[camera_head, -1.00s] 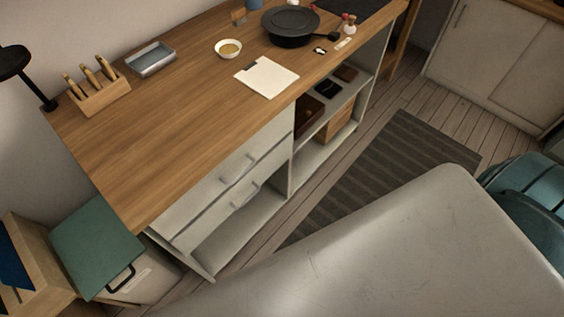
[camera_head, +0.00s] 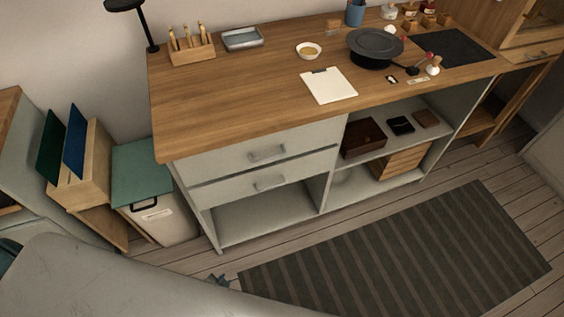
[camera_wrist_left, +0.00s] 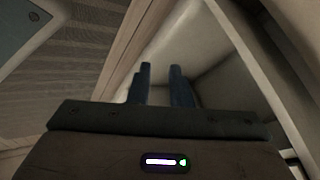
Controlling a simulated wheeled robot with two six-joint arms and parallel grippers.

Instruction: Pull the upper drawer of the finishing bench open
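The finishing bench (camera_head: 240,107) has a wooden top and a pale grey body, seen from its front in the head view. Its upper drawer (camera_head: 225,161) has a bar handle (camera_head: 266,153) and looks closed, its front in line with the lower drawer (camera_head: 230,188), which has its own handle (camera_head: 269,182). My left gripper (camera_head: 218,280) just shows as small dark blue tips at my body's edge, below and apart from the bench. In the left wrist view its two fingers (camera_wrist_left: 161,70) stand apart with nothing between them. My right gripper is not in view.
A striped rug (camera_head: 400,255) lies on the floor before the bench. A bin with a green lid (camera_head: 140,170) and a wooden rack (camera_head: 85,175) stand to the left. The drawer fronts look unobstructed.

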